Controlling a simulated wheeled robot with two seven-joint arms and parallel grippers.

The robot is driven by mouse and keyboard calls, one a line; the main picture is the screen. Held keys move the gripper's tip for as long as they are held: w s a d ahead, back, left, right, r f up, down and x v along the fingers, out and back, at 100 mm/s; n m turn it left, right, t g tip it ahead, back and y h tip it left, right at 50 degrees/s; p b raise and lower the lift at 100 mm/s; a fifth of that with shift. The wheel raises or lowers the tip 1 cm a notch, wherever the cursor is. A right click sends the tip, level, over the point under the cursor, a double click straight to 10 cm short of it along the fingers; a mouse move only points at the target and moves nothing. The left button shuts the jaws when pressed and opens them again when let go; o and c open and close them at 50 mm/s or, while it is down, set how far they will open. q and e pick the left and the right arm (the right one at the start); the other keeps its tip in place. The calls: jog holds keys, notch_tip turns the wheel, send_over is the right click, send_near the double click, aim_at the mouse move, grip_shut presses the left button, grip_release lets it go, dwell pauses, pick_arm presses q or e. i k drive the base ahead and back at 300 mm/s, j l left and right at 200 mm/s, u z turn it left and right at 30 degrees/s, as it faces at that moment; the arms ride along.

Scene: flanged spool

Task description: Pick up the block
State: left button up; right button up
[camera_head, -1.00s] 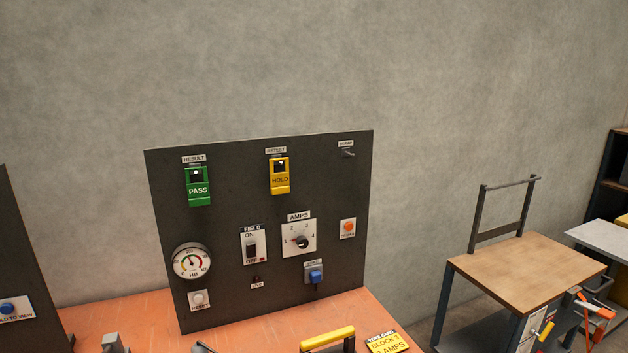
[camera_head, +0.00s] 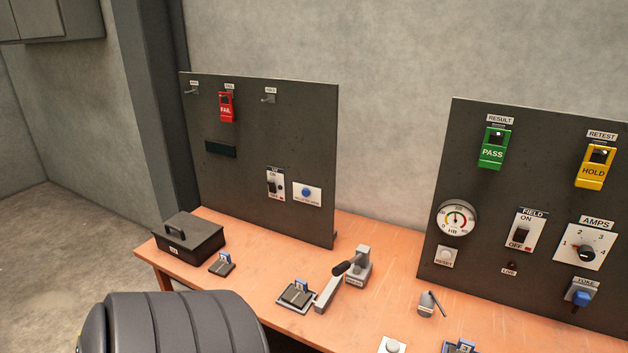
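Several small dark blocks with blue tags are on the orange bench (camera_head: 370,262). One block (camera_head: 221,264) lies by the black box, and another (camera_head: 296,294) sits left of the grey lever device. A third blue-tagged piece (camera_head: 459,347), apparently marked 3, is cut off by the bottom edge. I cannot tell which of them is the task's block.
A black lidded box (camera_head: 188,235) stands at the bench's left end. The grey lever device (camera_head: 352,270) is mid-bench. A left panel (camera_head: 265,145) with a red FAIL tag (camera_head: 226,107) and a right panel (camera_head: 470,180) with PASS and HOLD tags stand behind.

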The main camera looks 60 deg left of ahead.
aim_at(297, 296)
jog(key=u, duration=1.95)
jog(key=k+l+z, duration=0.25)
jog(key=l, duration=0.35)
jog(key=k, duration=0.1)
